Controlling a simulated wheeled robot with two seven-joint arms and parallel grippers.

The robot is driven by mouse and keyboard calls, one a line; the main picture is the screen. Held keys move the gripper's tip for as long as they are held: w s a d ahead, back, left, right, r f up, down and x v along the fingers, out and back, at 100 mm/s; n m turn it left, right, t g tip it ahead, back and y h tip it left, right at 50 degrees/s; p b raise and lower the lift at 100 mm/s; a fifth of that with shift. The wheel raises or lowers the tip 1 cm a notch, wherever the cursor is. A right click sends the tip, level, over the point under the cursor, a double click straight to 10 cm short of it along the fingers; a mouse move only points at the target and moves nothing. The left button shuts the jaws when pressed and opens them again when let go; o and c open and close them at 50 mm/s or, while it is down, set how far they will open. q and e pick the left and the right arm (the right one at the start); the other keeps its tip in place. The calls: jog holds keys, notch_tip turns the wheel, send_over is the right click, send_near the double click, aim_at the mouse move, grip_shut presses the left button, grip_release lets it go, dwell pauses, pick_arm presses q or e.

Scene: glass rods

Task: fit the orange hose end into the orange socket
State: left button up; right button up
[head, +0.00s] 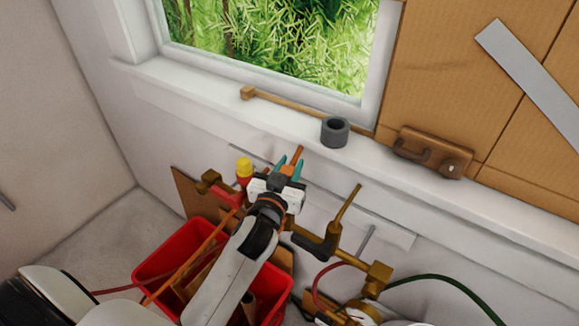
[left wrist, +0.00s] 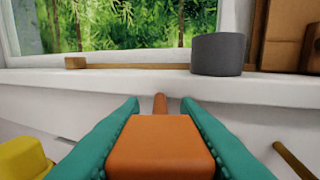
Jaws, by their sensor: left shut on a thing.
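My left gripper (head: 289,168) has teal fingers and is shut on the orange hose end (head: 297,155), in front of the wall just below the window sill. In the left wrist view the orange hose end (left wrist: 160,148) is a block between the teal fingers, with a narrow orange tip pointing away toward the wall. An orange hose (head: 187,265) runs beside my left arm, over the red bin. I cannot make out an orange socket in either view. My right gripper is not in view.
A grey ring (head: 335,132) and a wooden stick (head: 300,108) lie on the sill. Brass pipework (head: 345,257) with an upright lever (head: 347,205) stands right of the gripper. A yellow-capped red fitting (head: 244,169) is close on its left. A red bin (head: 150,270) sits below.

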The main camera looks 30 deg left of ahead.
pick_arm(q)
jog(key=shift+f+b, duration=0.35)
jog(key=shift+f, duration=0.15)
dwell(0.4)
jog(key=o, duration=0.8)
jog(key=shift+s+d, duration=0.25)
jog(key=shift+s, duration=1.6)
jog(key=shift+s+d, duration=0.25)
jog(key=shift+s, duration=1.55)
jog(key=shift+s+d, duration=0.25)
jog(key=shift+s, duration=1.6)
jog(key=shift+f, duration=0.1)
